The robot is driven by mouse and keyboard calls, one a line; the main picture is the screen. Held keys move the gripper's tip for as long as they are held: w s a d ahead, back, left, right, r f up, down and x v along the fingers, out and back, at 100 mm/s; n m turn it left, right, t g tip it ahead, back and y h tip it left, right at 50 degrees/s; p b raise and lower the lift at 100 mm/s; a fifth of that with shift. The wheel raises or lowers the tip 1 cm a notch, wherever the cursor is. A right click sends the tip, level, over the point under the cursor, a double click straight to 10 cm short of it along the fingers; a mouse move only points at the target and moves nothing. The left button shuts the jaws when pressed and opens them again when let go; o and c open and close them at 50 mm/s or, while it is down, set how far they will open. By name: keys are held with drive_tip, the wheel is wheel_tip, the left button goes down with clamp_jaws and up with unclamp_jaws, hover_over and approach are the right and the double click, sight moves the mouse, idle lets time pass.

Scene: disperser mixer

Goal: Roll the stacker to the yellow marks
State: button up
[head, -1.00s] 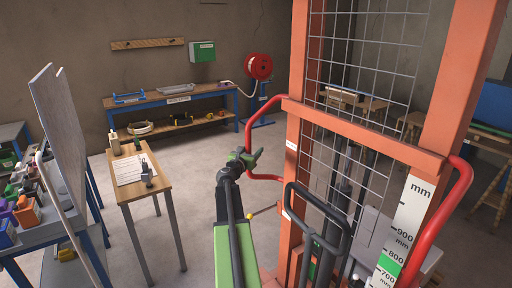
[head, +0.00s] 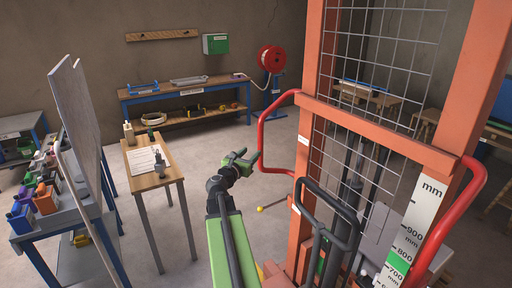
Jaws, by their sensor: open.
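The orange stacker (head: 375,132) stands close in front of me on the right, with a wire mesh guard, red side handles (head: 278,118) and a millimetre scale (head: 412,230) on its mast. A black loop handle (head: 328,212) stands at its near side. My gripper (head: 249,161) is open and empty, in the air left of the stacker and apart from its red handle. A thin lever with a yellow knob (head: 261,209) sticks out at the stacker's left. No yellow floor marks show in this view.
A small wooden table (head: 142,183) with a paper sheet stands at the left. Beyond it is a blue-legged workbench (head: 180,92) along the wall, with a red hose reel (head: 271,58). A bench with coloured bins (head: 45,198) and an upright grey panel (head: 75,120) is far left. Bare floor lies between.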

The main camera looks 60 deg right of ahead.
drive_tip(key=w+d+r, duration=0.1)
drive_tip(key=d, duration=0.6)
drive_tip(key=w+d+r+p, duration=0.1)
drive_tip(key=d, duration=0.7)
drive_tip(key=shift+w+r, duration=0.35)
drive_tip(key=shift+w, duration=0.05)
clamp_jaws()
drive_tip(key=shift+d, duration=0.1)
idle(0.7)
